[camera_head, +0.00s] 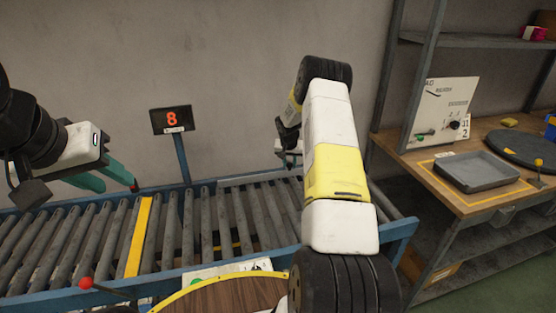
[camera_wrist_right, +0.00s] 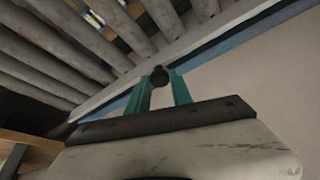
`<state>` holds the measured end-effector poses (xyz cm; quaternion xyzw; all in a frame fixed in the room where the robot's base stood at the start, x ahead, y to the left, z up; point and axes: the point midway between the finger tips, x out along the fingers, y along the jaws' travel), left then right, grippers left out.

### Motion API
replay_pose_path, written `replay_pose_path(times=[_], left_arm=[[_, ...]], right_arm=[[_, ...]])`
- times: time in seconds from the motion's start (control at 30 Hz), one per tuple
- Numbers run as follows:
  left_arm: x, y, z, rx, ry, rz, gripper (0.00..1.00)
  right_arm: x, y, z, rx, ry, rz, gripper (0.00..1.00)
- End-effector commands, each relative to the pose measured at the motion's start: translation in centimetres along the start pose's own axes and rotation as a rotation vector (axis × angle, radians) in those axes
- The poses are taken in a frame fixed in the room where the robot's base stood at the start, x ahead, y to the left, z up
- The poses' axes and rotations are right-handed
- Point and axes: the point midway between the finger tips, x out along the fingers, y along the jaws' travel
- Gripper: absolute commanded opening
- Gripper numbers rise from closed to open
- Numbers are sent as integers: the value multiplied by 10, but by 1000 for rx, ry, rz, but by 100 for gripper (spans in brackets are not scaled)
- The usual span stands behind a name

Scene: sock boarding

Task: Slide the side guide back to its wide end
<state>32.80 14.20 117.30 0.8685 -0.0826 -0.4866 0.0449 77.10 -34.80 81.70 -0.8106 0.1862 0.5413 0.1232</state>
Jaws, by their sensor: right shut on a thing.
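The side guide (camera_wrist_right: 215,40) is a pale straight rail along the edge of the rollers in the right wrist view. In the head view, a pale rail (camera_head: 248,180) runs along the conveyor's far side, partly hidden by my right arm. My right gripper (camera_wrist_right: 160,88) has its teal fingers shut around a dark round knob (camera_wrist_right: 158,76) beside the rail. My left gripper (camera_head: 110,183) is open and empty, above the left part of the conveyor. The guide's wide end is not clearly marked.
The roller conveyor (camera_head: 90,235) has a blue frame and a yellow strip (camera_head: 139,236) across it. A display (camera_head: 172,120) reading 8 stands behind. A round wooden table (camera_head: 225,296) is in front. The bench at right holds a grey tray (camera_head: 482,173).

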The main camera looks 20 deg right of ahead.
Motion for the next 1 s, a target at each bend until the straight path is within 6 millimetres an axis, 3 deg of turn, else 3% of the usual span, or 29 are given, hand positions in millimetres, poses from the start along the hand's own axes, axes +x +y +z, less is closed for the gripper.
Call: replay_pose_path(times=[0.2,0.6,0.63,0.73,1.0], left_arm=[[0,0,0,0,0,0,36],[0,0,0,0,0,0,36],[0,0,0,0,0,0,36],[0,0,0,0,0,0,36],[0,0,0,0,0,0,36]], right_arm=[[10,-11,-27,1,4,-2,0],[11,-14,-32,0,8,-5,0],[11,-14,-33,0,9,-6,31],[11,-14,-32,0,7,-5,48],[11,-14,-30,0,2,-3,48]])
